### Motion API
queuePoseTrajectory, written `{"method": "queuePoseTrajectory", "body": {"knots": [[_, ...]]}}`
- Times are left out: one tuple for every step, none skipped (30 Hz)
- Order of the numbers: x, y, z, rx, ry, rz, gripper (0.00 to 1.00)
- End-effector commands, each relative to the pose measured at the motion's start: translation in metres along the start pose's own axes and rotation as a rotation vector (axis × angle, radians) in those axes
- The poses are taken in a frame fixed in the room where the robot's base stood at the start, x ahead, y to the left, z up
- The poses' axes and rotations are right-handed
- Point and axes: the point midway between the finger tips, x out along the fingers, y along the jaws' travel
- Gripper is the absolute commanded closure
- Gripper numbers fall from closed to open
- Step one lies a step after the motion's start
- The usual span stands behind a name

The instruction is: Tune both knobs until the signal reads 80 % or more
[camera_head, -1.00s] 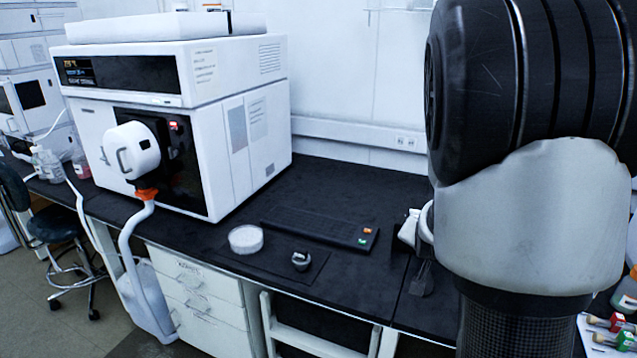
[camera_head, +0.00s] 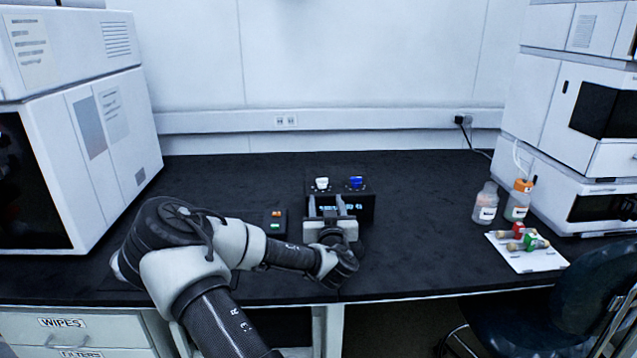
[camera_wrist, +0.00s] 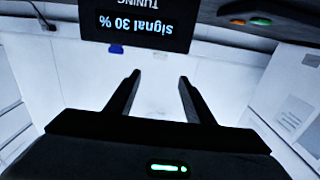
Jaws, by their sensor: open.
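A dark tuning box (camera_head: 368,207) stands on the black bench, with a white knob (camera_head: 322,184) and a blue knob (camera_head: 356,183) on top. Its screen shows upside down in the wrist view (camera_wrist: 140,25) and reads "signal 30 %" and "TUNING". The blue knob also shows in the wrist view (camera_wrist: 115,49), left of my fingers. My gripper (camera_head: 327,203) is open in front of the box, fingers pointing toward it and partly covering the screen in the head view. Nothing shows held between the fingers (camera_wrist: 159,78). The white knob is hard to make out against the pale wall there.
A small dark panel (camera_head: 276,222) with orange and green buttons lies left of the box. White instruments (camera_head: 75,150) stand at both sides. Bench behind the box is clear.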

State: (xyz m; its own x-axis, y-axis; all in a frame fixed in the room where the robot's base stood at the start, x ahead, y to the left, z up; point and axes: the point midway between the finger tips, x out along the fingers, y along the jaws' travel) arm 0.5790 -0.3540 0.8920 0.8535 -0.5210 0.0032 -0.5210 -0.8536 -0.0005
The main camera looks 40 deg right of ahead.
Motion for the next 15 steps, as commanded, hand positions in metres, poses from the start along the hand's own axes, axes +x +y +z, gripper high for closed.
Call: {"method": "queuePoseTrajectory", "body": {"knots": [[0.009, 0.0, 0.002, -0.002, 0.0, -0.002, 0.52], [0.015, 0.0, 0.002, -0.003, 0.001, -0.002, 0.52], [0.024, 0.0, 0.002, -0.004, 0.0, 0.0, 0.52], [0.031, 0.0, 0.003, -0.003, 0.001, -0.001, 0.52], [0.037, 0.0, 0.003, -0.003, -0.001, -0.001, 0.52], [0.046, 0.0, 0.003, -0.004, 0.0, -0.002, 0.52], [0.053, 0.0, 0.003, -0.004, 0.0, -0.002, 0.52], [0.059, 0.0, 0.004, -0.004, -0.001, -0.001, 0.52], [0.068, 0.0, 0.004, -0.004, -0.001, -0.001, 0.52], [0.075, 0.0, 0.003, -0.004, -0.001, -0.001, 0.52], [0.082, 0.0, 0.003, -0.004, -0.001, -0.002, 0.52], [0.09, 0.0, 0.004, -0.004, -0.001, -0.001, 0.52], [0.097, 0.0, 0.004, -0.003, -0.001, -0.001, 0.52], [0.103, 0.0, 0.004, -0.004, -0.002, 0.0, 0.52], [0.111, 0.001, 0.003, -0.004, -0.001, 0.0, 0.52]]}}
